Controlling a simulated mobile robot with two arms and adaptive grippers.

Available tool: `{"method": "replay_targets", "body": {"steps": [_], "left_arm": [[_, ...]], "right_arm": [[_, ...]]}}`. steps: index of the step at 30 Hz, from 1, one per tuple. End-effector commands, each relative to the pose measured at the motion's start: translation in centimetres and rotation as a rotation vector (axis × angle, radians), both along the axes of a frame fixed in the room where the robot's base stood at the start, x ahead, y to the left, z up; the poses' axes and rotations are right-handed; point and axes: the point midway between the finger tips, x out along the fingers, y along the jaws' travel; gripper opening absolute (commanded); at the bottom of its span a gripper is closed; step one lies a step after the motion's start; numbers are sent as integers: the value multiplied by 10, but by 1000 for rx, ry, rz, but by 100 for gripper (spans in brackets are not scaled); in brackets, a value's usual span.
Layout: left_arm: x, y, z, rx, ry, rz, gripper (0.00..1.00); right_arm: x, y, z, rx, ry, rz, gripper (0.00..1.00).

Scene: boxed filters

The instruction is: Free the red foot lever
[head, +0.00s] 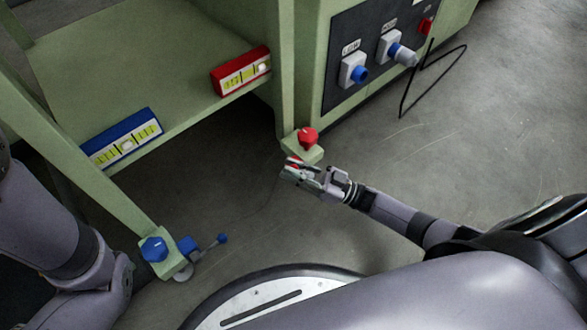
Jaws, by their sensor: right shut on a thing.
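The red foot lever (294,160) shows only as a small red patch between the fingers of my right gripper (291,172). The gripper is shut on it, just in front of a pale green foot (314,153) at the frame's corner post. A red knob (307,136) stands on that foot. The gripper hides most of the lever, so its angle cannot be told. My left arm shows at the left edge, but its gripper is not in view.
A second foot at lower left has a blue knob (153,249) and a blue lever (207,244). A red box (241,71) and a blue box (122,138) sit along the green shelf's edge. A control panel (374,50) stands at upper right. Floor to the right is mostly clear.

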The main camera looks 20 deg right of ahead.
Motion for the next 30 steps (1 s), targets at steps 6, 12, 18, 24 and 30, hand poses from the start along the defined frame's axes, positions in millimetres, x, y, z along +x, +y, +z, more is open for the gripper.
{"method": "replay_targets", "body": {"steps": [6,12,18,24,30], "left_arm": [[0,0,0,0,-1,0,40],[-2,1,0,-1,-5,-1,40],[-4,1,-1,-2,-7,-1,40],[-3,1,-1,-2,-7,-1,40],[0,1,-1,0,1,1,40]], "right_arm": [[2,-3,0,1,2,-8,0],[2,-3,0,0,1,-7,30],[1,-2,0,0,0,-4,42],[1,-1,0,1,0,-3,42],[-5,-8,-4,-1,2,-4,42]]}}
